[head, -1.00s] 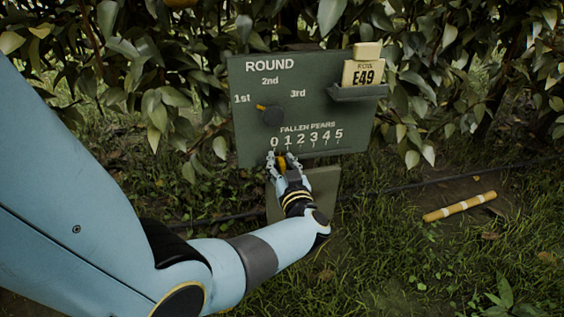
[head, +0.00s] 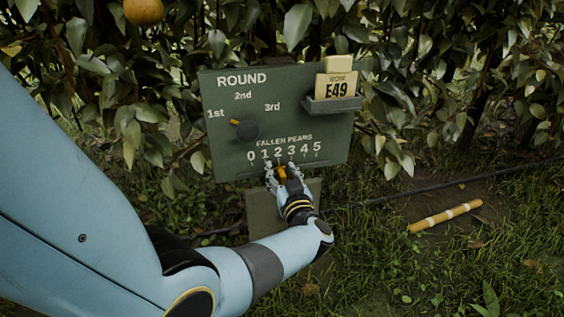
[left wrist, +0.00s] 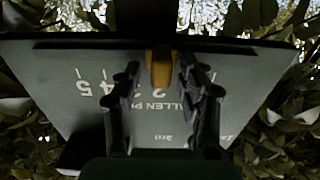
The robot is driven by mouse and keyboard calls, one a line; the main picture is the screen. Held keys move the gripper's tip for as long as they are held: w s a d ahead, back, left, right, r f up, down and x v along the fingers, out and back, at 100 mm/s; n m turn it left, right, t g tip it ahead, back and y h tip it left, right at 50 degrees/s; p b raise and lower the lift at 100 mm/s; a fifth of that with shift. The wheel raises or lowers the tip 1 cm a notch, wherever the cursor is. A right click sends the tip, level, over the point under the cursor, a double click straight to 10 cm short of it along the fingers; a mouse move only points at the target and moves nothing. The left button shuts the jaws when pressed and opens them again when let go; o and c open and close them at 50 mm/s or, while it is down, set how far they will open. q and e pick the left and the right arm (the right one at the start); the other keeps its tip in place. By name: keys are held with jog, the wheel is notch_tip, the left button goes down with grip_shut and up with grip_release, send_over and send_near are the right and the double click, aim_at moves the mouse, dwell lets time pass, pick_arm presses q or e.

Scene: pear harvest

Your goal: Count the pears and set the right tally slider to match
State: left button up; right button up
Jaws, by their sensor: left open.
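A dark green tally board (head: 225,165) stands before the hedge, with a "FALLEN PEARS" scale (head: 285,153) from 0 to 5. The orange slider knob (head: 282,173) is at its lower edge, about below the 2. My left gripper (head: 283,177) is open, with its fingers around the knob. In the left wrist view the knob (left wrist: 160,68) lies between the two open fingers (left wrist: 160,85); contact is unclear. Some digits are hidden there. One orange-yellow pear (head: 143,11) hangs at the top left. No pear shows on the visible ground. My right gripper is out of view.
A round dial (head: 245,130) has its yellow pointer towards "1st". A card marked E49 (head: 336,88) stands in a holder (head: 333,105) at the board's upper right. A banded yellow stick (head: 445,216) lies on the ground at right, near a dark hose (head: 400,187).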

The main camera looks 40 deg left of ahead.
aim_at(278, 132)
pick_arm(q)
notch_tip(278, 132, up, 10)
jog(key=shift+f, duration=0.2)
dwell(0.6)
